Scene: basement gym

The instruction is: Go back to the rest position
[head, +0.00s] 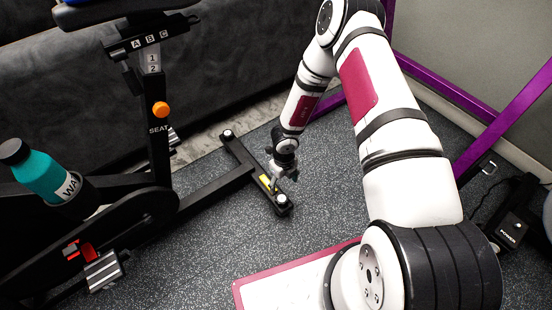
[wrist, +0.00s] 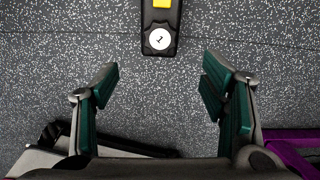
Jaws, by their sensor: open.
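My gripper (head: 282,172) hangs at the end of my white arm, near the end of the exercise bike's rear foot bar in the head view. In the wrist view my gripper (wrist: 160,88) is open, its two green-padded fingers wide apart, with only speckled floor (wrist: 155,110) between them. The black end of the bike's foot bar (wrist: 160,32), with a yellow patch and a round cap marked 1, lies ahead of the fingertips. The bar also shows in the head view (head: 240,158).
The exercise bike (head: 160,150) stands at left, with a teal bottle (head: 45,175) in its holder. A dark grey couch-like surface (head: 240,50) is behind. A purple frame (head: 460,95) stands at right. Speckled floor (head: 215,240) is clear in the middle.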

